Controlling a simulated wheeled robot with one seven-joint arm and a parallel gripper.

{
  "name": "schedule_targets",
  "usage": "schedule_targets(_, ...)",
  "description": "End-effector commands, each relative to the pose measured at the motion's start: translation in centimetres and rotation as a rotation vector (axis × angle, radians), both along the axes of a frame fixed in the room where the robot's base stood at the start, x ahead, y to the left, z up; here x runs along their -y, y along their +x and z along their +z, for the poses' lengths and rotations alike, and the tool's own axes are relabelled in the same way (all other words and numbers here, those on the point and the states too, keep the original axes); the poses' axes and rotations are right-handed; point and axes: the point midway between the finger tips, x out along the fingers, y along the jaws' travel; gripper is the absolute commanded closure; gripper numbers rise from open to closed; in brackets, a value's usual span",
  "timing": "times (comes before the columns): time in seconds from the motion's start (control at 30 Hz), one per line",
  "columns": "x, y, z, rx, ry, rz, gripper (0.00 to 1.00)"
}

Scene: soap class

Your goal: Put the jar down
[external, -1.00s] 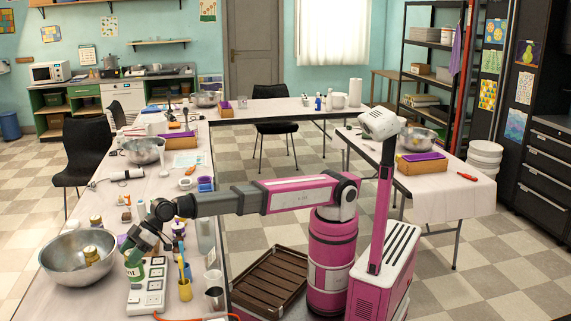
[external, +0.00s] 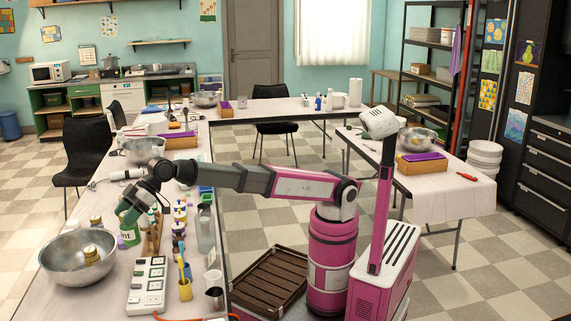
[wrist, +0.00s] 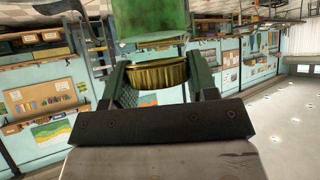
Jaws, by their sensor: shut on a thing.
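The jar (external: 129,236) is green with a pale label. In the wrist view its green body (wrist: 152,22) and gold lid (wrist: 158,74) show between the fingers. My gripper (external: 130,212) is shut on the jar at the lid end. The jar is over the long left table (external: 110,290), just behind and right of the metal bowl (external: 68,270). I cannot tell whether its base touches the tabletop.
A white power strip (external: 148,285) lies in front of the held jar. Brown bottles (external: 152,238) and small paint bottles (external: 179,228) stand close on its right.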

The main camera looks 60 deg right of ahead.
Motion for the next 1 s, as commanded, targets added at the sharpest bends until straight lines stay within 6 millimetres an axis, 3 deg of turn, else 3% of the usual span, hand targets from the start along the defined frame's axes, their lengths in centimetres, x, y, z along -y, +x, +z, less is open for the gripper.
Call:
schedule_targets(0.17,-1.7,4.0,-0.1,-0.005,-0.015,-0.092,1.0)
schedule_targets(0.37,-3.6,10.4,-0.1,-0.01,-0.03,-0.238,1.0)
schedule_targets(0.7,-6.1,25.2,-0.1,-0.007,-0.025,-0.575,1.0)
schedule_targets(0.8,-6.2,28.3,-0.1,-0.003,-0.016,-0.647,1.0)
schedule_targets(1.0,-6.3,32.7,-0.2,0.003,-0.002,-0.744,1.0)
